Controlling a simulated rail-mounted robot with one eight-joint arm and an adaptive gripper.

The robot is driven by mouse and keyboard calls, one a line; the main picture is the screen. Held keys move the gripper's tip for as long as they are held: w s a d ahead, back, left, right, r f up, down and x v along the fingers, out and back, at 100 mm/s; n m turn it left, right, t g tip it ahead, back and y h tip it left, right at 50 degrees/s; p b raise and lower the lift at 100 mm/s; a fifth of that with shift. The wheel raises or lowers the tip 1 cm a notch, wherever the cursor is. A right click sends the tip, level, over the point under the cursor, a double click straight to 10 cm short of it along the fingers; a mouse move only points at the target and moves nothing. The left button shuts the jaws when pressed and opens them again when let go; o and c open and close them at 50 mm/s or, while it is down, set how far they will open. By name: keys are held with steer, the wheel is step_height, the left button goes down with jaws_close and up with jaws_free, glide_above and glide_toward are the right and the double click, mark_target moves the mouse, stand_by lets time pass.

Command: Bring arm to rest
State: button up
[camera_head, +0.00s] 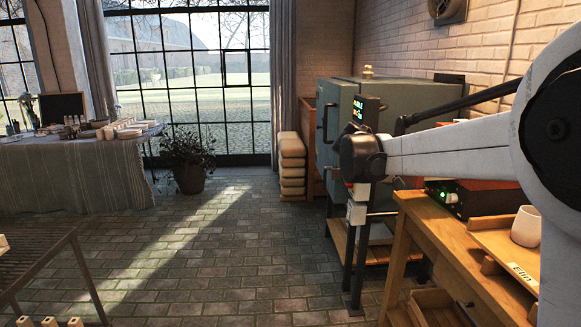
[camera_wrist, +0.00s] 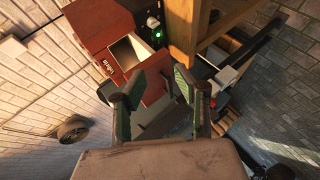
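My arm (camera_head: 450,148) reaches in from the right edge of the head view, its pale link running nearly level to a dark joint (camera_head: 362,157) in front of the kiln. I cannot clearly make out the gripper in the head view. In the wrist view my gripper (camera_wrist: 157,92) shows its two dark fingers with green inner pads, spread wide apart. Nothing is between the pads. A red-brown box (camera_wrist: 97,35) shows beyond the fingers, apart from them as far as I can tell.
A grey-green kiln (camera_head: 410,105) stands behind the arm. At right is a wooden workbench (camera_head: 412,215) with a white cup (camera_head: 526,227) and a red-topped device (camera_head: 490,197). A cloth-covered table (camera_head: 70,175) and potted plant (camera_head: 188,165) stand left. The central floor is clear.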

steer(key=s+a+f+m+y, duration=0.1)
steer(key=s+a+f+y, duration=0.2)
steer(key=s, duration=1)
steer(key=s+a+f+m+y, duration=0.1)
steer(key=s+a+f+y, duration=0.2)
steer(key=s, duration=1.1)
steer(key=s+a+f+m+y, duration=0.1)
steer(key=s+a+f+y, duration=0.3)
steer(key=s, duration=1)
step_height(320, 180, down, 2)
steer(key=shift+a+f+m, duration=0.15)
steer(key=shift+a+m, duration=0.25)
